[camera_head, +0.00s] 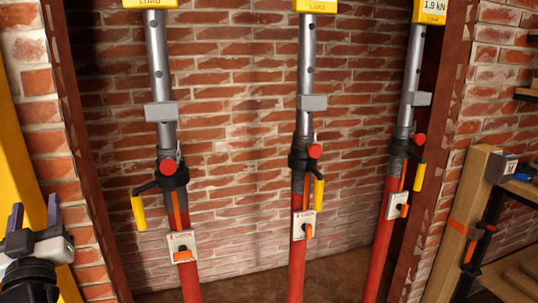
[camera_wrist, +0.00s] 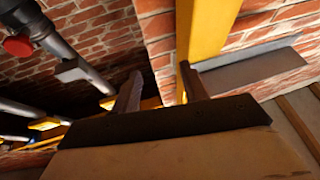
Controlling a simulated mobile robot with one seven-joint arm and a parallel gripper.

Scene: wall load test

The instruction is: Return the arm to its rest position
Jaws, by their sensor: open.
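My gripper (camera_head: 35,214) shows at the lower left of the head view, in front of the brick wall and near a yellow post. Its two fingers stand apart and point upward, with nothing between them. In the wrist view the two fingers (camera_wrist: 160,88) are also apart, with brick wall and part of a yellow post (camera_wrist: 208,30) behind them. My gripper is clear of the props in the head view.
Three red and grey props, left (camera_head: 188,250), middle (camera_head: 298,260) and right (camera_head: 376,262), stand in a brick recess with yellow load boxes on top. Yellow-handled cranks stick out from them. A wooden post (camera_head: 460,215) stands at the right. A yellow upright (camera_head: 18,150) borders the left.

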